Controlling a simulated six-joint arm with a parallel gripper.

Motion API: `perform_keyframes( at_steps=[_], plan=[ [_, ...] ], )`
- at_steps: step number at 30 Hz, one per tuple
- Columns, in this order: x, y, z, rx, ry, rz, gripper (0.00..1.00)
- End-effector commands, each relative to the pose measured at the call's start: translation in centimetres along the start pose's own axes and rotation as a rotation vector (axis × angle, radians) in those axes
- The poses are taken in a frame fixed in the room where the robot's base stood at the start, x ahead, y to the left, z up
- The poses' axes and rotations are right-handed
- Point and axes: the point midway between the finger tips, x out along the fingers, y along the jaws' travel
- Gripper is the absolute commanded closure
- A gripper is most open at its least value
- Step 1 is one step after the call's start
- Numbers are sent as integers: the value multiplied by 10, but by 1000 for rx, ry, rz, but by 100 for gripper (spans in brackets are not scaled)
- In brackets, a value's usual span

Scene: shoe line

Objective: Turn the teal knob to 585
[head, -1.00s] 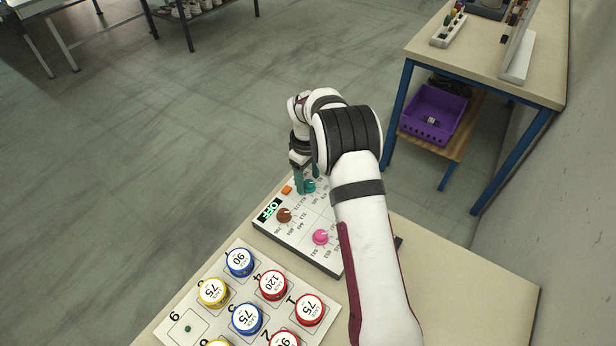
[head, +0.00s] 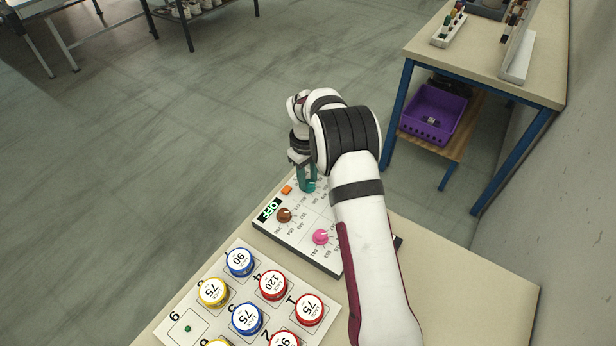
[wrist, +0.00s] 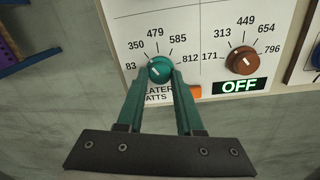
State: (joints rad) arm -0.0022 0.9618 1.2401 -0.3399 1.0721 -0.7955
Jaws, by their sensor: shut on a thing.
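The teal knob (wrist: 160,68) sits on a white control panel (head: 300,238), with the marks 83, 350, 479, 585 and 812 around it in the wrist view. A short pale pointer line shows on its face, seeming to lean toward the upper left, near 350; the exact reading is hard to tell. My gripper (wrist: 162,76) has its two teal fingers on either side of the knob and is shut on it. In the head view my gripper (head: 306,184) stands over the knob and hides most of it.
A brown knob (wrist: 242,61) and a green-lit OFF display (wrist: 239,86) are beside it. A pink knob (head: 321,237) and an orange button (head: 287,189) share the panel. A board with labelled round tins (head: 247,318) lies in front.

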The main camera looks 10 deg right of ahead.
Motion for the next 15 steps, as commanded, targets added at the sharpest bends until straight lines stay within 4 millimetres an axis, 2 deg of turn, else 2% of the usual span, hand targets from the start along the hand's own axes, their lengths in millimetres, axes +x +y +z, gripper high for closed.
perform_keyframes(
  at_steps=[15],
  plan=[
    [0, 1, -1, 480, -22, 0, 100]
  ],
)
